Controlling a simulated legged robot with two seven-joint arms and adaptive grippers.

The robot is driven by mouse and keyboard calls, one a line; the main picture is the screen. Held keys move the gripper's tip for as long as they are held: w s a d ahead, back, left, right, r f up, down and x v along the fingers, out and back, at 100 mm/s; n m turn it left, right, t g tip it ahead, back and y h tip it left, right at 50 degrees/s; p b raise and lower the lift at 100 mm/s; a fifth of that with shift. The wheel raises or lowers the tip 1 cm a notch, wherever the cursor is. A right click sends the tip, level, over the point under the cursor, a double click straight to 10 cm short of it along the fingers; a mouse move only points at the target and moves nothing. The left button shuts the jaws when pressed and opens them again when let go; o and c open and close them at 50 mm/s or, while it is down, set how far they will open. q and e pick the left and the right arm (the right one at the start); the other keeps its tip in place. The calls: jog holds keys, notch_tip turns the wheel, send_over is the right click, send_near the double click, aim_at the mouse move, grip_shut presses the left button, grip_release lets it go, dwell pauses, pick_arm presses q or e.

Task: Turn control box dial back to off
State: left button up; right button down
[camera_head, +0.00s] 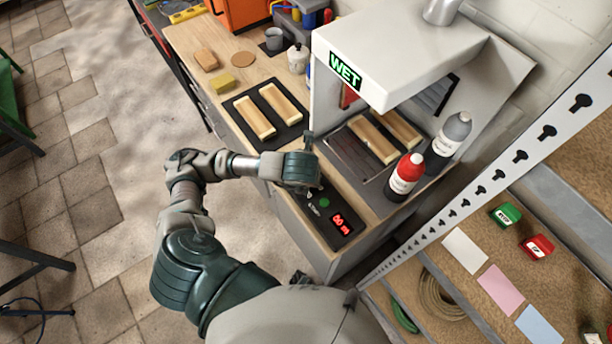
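The control box (332,232) is a black panel on the front edge of the wooden bench. It has a green button (324,202) and a red lit display (341,224) that seems to read "60 m". My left gripper (311,192) is over the panel's far end, pointing down. The wrist hides most of the fingers, so I cannot tell whether they are open, shut or touching anything. I cannot make out the dial; that end of the panel is covered by my wrist. My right gripper is not in view.
A white hood (390,45) with a green "WET" sign (345,71) stands behind the panel. Wooden blocks lie on a black tray (237,107). A metal shelf upright (497,170) borders the right side.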

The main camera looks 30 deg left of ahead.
pick_arm(q)
jog(key=shift+w+r, duration=0.1)
jog(key=shift+w, duration=0.05)
dwell(0.3)
jog(key=o, duration=1)
jog(key=shift+c, duration=0.2)
jog(key=shift+o, duration=0.9)
jog(key=shift+a, duration=0.1)
notch_tip(320, 180, up, 10)
jog(key=shift+w+f, duration=0.1)
jog(key=shift+f, duration=0.1)
